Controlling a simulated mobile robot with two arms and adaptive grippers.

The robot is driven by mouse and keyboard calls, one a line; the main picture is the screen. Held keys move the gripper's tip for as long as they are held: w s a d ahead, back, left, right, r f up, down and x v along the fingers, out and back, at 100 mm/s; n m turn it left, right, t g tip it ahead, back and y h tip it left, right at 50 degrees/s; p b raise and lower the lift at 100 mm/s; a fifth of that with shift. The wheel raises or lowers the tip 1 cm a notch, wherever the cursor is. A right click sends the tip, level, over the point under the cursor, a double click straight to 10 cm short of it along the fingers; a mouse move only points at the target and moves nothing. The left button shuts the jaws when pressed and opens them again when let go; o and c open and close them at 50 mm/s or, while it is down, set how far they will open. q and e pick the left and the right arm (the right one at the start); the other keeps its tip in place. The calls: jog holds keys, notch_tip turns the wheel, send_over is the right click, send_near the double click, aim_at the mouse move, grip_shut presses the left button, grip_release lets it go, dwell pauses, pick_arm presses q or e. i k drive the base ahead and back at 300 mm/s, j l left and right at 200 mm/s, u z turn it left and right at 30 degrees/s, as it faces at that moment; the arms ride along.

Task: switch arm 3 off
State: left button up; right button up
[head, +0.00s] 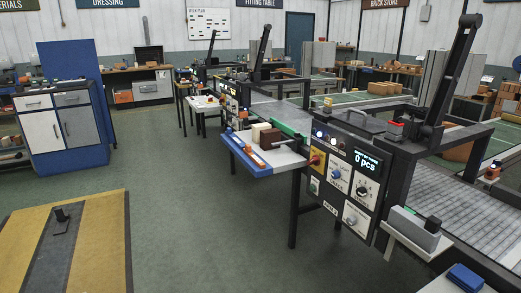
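A control panel (345,172) stands at the front of the nearest machine, right of the middle. Its display (367,161) reads "0 pcs". Below and beside the display are white plates with rotary knobs, and a red knob on a yellow plate (316,160). A small label (331,208) at the panel's lower left is too small to read surely. A black upright arm (455,70) rises from this machine. Two more black arms (262,52) (210,48) stand at the stations farther back. The switch positions cannot be made out. Neither of my grippers is in view.
A blue-edged shelf (250,165) with blocks juts out left of the panel. A grey ledge (420,235) juts out at its right. A yellow and grey platform (95,250) is front left, a blue cabinet (65,135) behind it. Green floor (200,215) between is clear.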

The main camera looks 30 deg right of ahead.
aim_at(315, 161)
jog(key=i+z, duration=0.15)
jog(key=i, duration=0.3)
jog(key=i+j+z, duration=0.15)
jog(key=i, duration=0.25)
jog(key=i+j+z, duration=0.15)
jog(key=i, duration=0.3)
jog(key=i+j+z, duration=0.1)
jog(key=i, duration=0.35)
jog(key=j, duration=0.05)
